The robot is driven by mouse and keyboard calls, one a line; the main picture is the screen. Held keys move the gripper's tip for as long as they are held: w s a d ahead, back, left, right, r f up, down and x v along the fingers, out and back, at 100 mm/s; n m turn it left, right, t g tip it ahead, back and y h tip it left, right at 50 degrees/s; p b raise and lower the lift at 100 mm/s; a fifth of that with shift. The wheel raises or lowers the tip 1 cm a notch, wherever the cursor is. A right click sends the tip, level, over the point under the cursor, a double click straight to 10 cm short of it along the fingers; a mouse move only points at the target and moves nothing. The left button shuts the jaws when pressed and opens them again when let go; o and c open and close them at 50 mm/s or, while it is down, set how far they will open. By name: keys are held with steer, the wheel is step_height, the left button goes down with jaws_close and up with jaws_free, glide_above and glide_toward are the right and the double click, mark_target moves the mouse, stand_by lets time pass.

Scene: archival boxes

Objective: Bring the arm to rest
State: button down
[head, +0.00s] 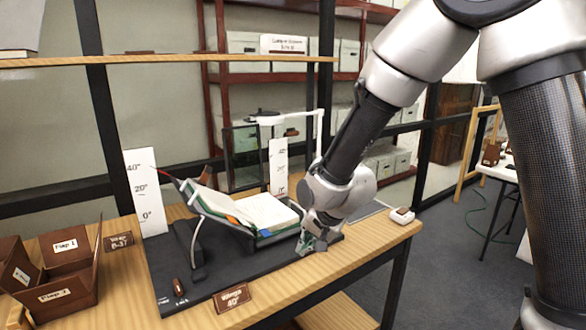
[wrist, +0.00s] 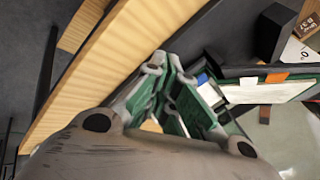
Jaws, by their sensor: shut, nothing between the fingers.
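My gripper (head: 310,244) is low over the right end of the dark mat (head: 215,285), beside the right end of an open book (head: 262,212) on a cradle. I cannot tell if it touches the mat. In the wrist view my gripper (wrist: 165,66) has its green-padded fingers drawn together at the tips, with nothing held. The book's edge (wrist: 275,92) shows to the right of the fingers there. My arm reaches down from the upper right in the head view.
A brown tray marked Flap 1 (head: 66,246) stands at the left. A small white device (head: 402,215) sits at the table's right corner. A shelf (head: 170,58) crosses above. Open floor lies right of the table.

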steer(key=s+d+r+n+h, duration=0.1)
steer(key=s+d+r, duration=0.5)
steer(key=d, duration=0.5)
steer(key=s+d+r+n+h, duration=0.1)
steer(key=s+d+r+n, duration=0.1)
steer(key=s+d+r, duration=0.4)
steer(key=s+d+r+n+h, duration=0.2)
steer(key=s+d+r, duration=0.4)
steer(key=s+d, duration=0.4)
steer(key=d, duration=0.6)
steer(key=shift+s+r+g, duration=0.3)
steer(key=shift+r, duration=0.1)
steer(key=shift+d, duration=0.1)
